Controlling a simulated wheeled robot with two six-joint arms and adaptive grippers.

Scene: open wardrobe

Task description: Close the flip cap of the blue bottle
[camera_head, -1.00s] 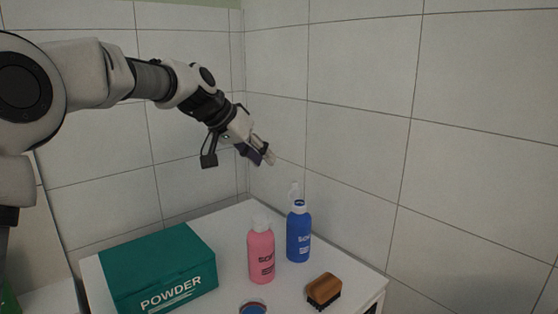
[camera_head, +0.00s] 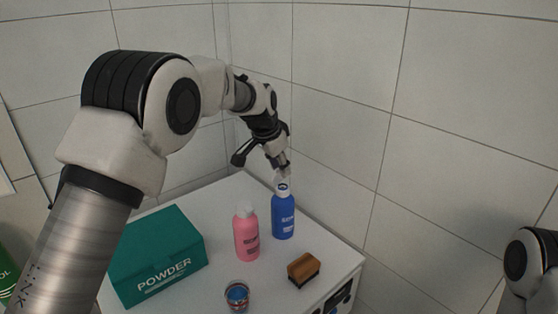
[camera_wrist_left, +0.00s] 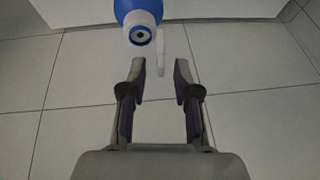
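The blue bottle (camera_head: 284,216) stands upright at the back right of the white table, its white collar and top facing up. It also shows at the top of the left wrist view (camera_wrist_left: 137,14). Its white flip cap (camera_wrist_left: 162,52) stands open to one side of the spout. My left gripper (camera_head: 284,170) is just above and behind the bottle's top in the head view, partly overlapping the cap there. In the left wrist view its fingers (camera_wrist_left: 160,72) are apart and empty, with the cap near the gap between the tips. My right gripper is out of view.
A pink bottle (camera_head: 246,236) stands close to the left of the blue bottle. A green powder box (camera_head: 155,255), a small round container (camera_head: 237,296) and a brown brush (camera_head: 303,267) are also on the white table (camera_head: 204,198). Tiled walls (camera_head: 340,110) rise close behind.

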